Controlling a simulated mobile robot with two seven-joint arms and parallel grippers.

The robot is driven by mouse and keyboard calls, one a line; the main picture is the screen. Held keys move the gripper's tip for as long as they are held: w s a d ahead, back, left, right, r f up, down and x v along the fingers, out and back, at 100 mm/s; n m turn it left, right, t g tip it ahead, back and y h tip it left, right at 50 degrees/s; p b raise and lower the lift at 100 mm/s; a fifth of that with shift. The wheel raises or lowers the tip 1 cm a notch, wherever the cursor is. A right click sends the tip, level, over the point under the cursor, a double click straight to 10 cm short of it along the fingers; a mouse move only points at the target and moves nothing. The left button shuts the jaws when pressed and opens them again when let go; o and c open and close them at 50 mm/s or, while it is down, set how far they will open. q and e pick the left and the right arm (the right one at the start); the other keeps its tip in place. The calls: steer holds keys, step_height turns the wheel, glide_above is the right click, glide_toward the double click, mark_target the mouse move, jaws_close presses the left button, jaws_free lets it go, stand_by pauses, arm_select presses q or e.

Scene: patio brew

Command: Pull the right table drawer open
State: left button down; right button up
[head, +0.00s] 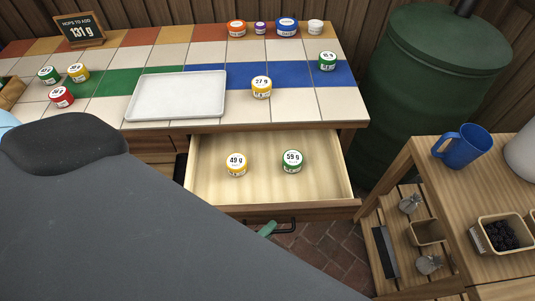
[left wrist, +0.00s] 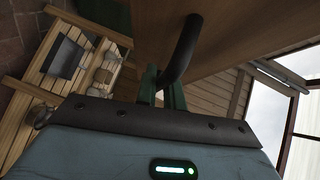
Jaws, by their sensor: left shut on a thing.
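The right table drawer (head: 205,185) stands pulled out below the tiled table. A yellow-banded jar (head: 236,165) marked 49 g and a green-banded jar (head: 292,161) marked 59 g stand upright inside it. The black drawer handle (head: 291,228) shows under its front edge, partly hidden by my grey arm. My left gripper (head: 267,229) is at the handle, with only a green finger visible in the head view. In the left wrist view the green fingers of my left gripper (left wrist: 162,88) are shut on the dark handle (left wrist: 184,48). My right gripper is not in view.
A white tray (head: 176,95) and several jars stand on the tiled tabletop. A green barrel (head: 425,90) stands at the right. A wooden side table (head: 437,185) with a blue mug (head: 463,146) stands right of the drawer, close to its front corner. Brick floor shows between.

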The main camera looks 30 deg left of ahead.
arm_select(q)
steer(key=c, duration=1.5)
jaws_free()
steer(key=v, duration=0.8)
